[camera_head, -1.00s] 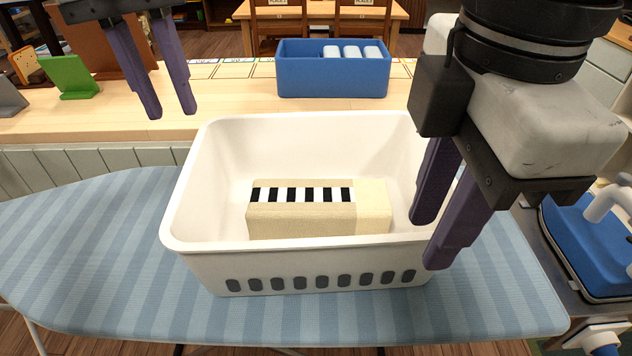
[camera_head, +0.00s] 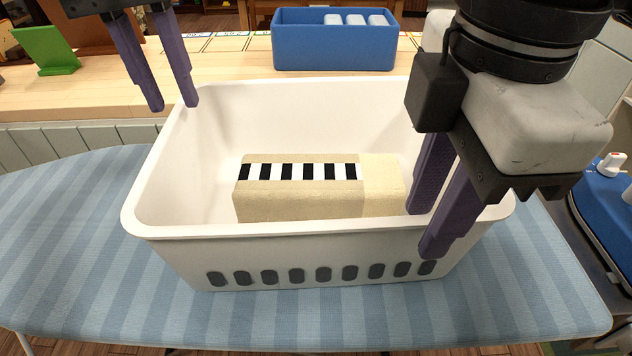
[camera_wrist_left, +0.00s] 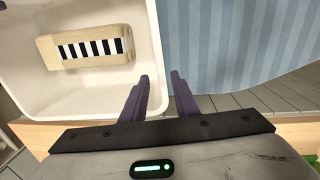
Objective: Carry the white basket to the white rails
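The white basket (camera_head: 290,252) stands upright on the blue striped ironing board. A beige block (camera_head: 300,203) with a black-and-white striped top lies inside it. My left gripper (camera_head: 174,104) is open and empty at the basket's far left corner. In the left wrist view its fingers (camera_wrist_left: 160,80) are spread near the line of the basket's rim (camera_wrist_left: 161,40), one on each side of it. I cannot identify the white rails.
The ironing board (camera_head: 60,240) has bare cloth left and right of the basket. Behind it, a wooden counter (camera_head: 225,65) carries a blue bin (camera_head: 330,50) with white items and a green stand (camera_head: 45,50). Blue equipment (camera_head: 600,205) stands at the right.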

